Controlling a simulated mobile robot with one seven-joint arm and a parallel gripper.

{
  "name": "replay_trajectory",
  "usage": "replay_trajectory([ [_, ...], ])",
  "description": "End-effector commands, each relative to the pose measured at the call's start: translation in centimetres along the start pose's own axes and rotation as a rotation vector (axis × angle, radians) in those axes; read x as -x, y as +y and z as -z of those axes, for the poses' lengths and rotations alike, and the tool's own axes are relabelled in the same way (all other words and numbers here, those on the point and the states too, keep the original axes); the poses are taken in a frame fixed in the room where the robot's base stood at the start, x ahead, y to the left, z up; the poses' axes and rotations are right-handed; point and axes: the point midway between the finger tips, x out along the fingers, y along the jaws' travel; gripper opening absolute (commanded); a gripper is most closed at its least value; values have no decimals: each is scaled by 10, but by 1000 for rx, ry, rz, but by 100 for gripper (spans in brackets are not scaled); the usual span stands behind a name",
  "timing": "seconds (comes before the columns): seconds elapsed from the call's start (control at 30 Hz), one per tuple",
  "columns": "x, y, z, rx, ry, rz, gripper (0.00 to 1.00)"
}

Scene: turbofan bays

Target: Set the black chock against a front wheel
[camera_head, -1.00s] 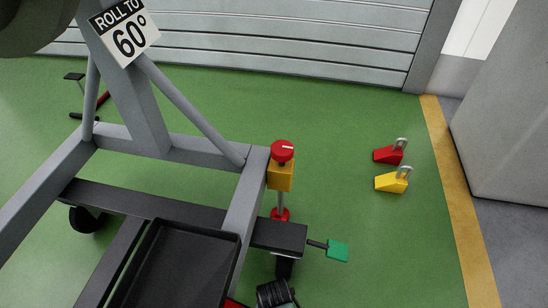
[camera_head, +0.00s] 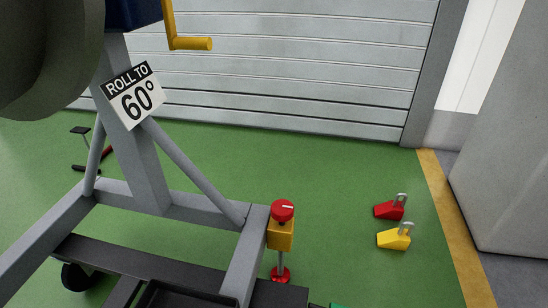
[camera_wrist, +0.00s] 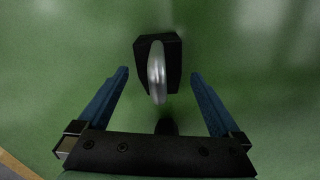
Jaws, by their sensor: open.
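The black chock (camera_wrist: 174,62) shows in the wrist view, on the green floor, with a silver loop handle (camera_wrist: 156,75) on top. My gripper (camera_wrist: 158,73) is open, its two blue fingers on either side of the chock's handle and not closed on it. A dark wheel (camera_head: 79,277) of the grey stand (camera_head: 140,170) shows at the lower left of the head view; I cannot tell whether it is a front wheel. The black chock and my gripper are not in the head view.
A red chock (camera_head: 390,211) and a yellow chock (camera_head: 394,239) with loop handles sit on the floor to the right. A yellow post with a red knob (camera_head: 282,211) stands at the stand's corner. A grey cabinet (camera_head: 505,170) is at right. Floor between post and chocks is clear.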

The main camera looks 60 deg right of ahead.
Motion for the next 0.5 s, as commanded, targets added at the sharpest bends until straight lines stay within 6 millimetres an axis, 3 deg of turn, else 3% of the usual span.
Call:
replay_trajectory([
  [0.03,14,0,0,1,0,0,100],
  [0.2,47,0,-1,2,0,0,100],
  [0.5,95,0,0,1,0,-1,100],
])
